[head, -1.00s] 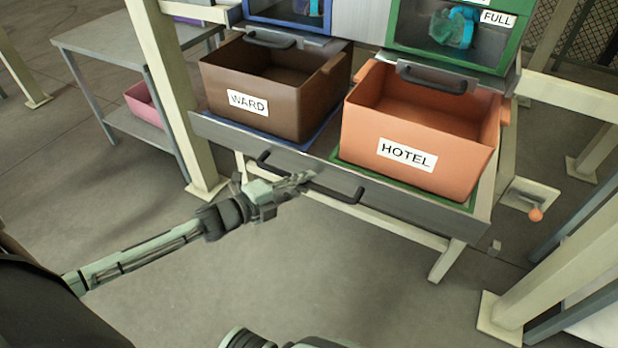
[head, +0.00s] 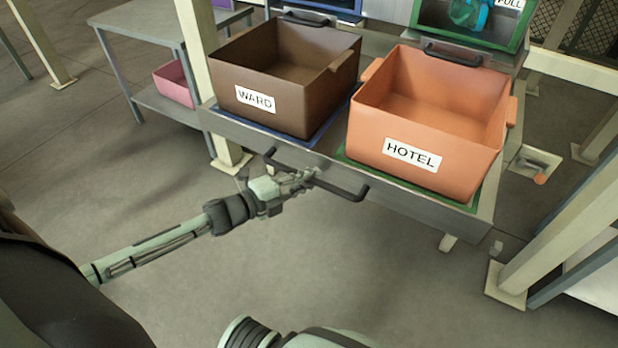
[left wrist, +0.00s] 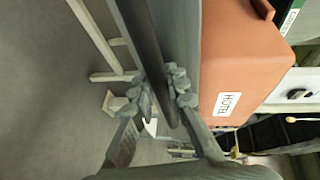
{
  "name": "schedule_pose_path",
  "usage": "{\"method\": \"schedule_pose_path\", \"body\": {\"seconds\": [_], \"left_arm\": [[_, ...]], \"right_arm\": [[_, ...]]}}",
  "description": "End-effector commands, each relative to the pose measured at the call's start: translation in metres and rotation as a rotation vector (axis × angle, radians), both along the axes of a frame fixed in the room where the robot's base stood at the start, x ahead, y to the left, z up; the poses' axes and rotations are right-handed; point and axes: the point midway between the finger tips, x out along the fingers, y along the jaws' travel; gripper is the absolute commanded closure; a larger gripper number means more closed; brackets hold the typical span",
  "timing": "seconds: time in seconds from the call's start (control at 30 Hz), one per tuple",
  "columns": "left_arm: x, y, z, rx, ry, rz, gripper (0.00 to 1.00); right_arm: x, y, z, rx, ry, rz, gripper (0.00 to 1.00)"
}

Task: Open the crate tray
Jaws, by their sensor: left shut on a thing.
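The crate tray (head: 408,203) is a grey metal drawer on a light frame, with a dark bar handle (head: 345,190) along its front. It carries a brown crate labelled WARD (head: 230,85) on a blue mat and an orange crate labelled HOTEL (head: 375,118) on a green mat. My left gripper (head: 308,178) is shut on the tray handle near its middle. In the left wrist view its fingers (left wrist: 163,97) sit on both sides of the dark bar (left wrist: 150,45), beside the tray front. My right gripper is not in view.
A cream post (head: 198,45) stands left of the tray, and another post (head: 555,225) stands at the right. A grey side table (head: 150,20) with a pink bin (head: 175,82) is at the back left. The floor in front of the tray is clear.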

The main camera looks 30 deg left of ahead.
Motion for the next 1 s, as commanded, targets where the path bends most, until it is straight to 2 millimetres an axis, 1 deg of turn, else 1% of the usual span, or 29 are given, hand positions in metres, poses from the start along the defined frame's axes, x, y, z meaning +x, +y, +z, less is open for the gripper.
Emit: {"method": "schedule_pose_path", "body": {"seconds": [0.27, 0.3, 0.43, 0.47, 0.77, 0.87, 1.0], "left_arm": [[0.000, 0.001, 0.000, 0.001, 0.001, 0.003, 1.00], [0.000, 0.001, 0.000, 0.001, 0.001, 0.003, 0.82], [0.000, 0.001, 0.000, 0.001, 0.001, 0.002, 0.66], [0.000, 0.001, 0.000, 0.001, 0.001, 0.002, 0.64], [-0.001, 0.001, 0.000, 0.001, 0.001, 0.001, 0.64], [-0.008, 0.004, 0.001, 0.000, 0.002, 0.002, 0.64], [-0.031, 0.014, 0.004, 0.001, 0.005, 0.002, 0.64]], "right_arm": [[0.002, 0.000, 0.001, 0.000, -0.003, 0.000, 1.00], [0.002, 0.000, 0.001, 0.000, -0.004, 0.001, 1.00], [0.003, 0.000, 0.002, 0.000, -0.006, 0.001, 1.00], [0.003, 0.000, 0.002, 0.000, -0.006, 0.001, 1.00], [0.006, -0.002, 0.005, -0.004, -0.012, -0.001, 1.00], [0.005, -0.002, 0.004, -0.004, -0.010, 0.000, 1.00], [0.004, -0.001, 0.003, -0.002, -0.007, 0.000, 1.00]]}}
